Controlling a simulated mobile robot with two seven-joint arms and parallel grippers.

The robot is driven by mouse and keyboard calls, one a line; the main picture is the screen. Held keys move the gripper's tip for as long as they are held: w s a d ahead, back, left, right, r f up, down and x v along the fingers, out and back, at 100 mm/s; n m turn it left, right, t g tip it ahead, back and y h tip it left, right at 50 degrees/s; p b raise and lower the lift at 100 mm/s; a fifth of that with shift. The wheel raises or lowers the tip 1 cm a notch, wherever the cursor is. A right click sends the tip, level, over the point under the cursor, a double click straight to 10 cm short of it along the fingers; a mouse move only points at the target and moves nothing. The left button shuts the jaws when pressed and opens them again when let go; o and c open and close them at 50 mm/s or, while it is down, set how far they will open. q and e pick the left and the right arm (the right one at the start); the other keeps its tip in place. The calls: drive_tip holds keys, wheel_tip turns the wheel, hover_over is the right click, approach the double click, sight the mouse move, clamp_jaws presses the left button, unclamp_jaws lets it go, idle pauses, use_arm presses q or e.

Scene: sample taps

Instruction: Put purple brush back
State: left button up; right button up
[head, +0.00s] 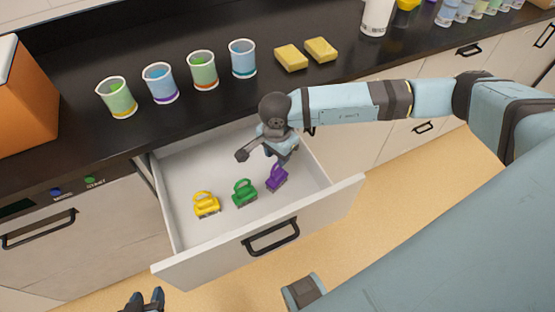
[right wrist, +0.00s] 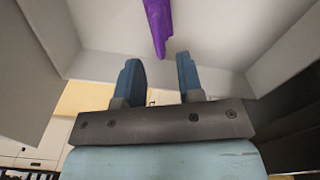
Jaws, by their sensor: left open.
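The purple brush (head: 277,178) is in the open drawer (head: 185,235), at the right of a row of brushes. In the right wrist view, the purple brush (right wrist: 159,25) shows beyond the fingertips, roughly in line with the gap between them. My right gripper (head: 284,158) is over the drawer, just behind the purple brush; its fingers (right wrist: 158,62) are apart with nothing between them. My left gripper (head: 145,299) is open and empty at the bottom left, in front of the drawer.
A green brush (head: 244,193) and a yellow brush (head: 206,205) are in the drawer left of the purple one. Several beakers (head: 202,70) and two yellow sponges (head: 306,54) stand on the dark counter (head: 60,130). An orange box (head: 25,95) is at the left.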

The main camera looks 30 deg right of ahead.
wheel_tip(320, 180, up, 8)
drive_tip(key=shift+s+a+r, duration=0.1)
idle(0.6)
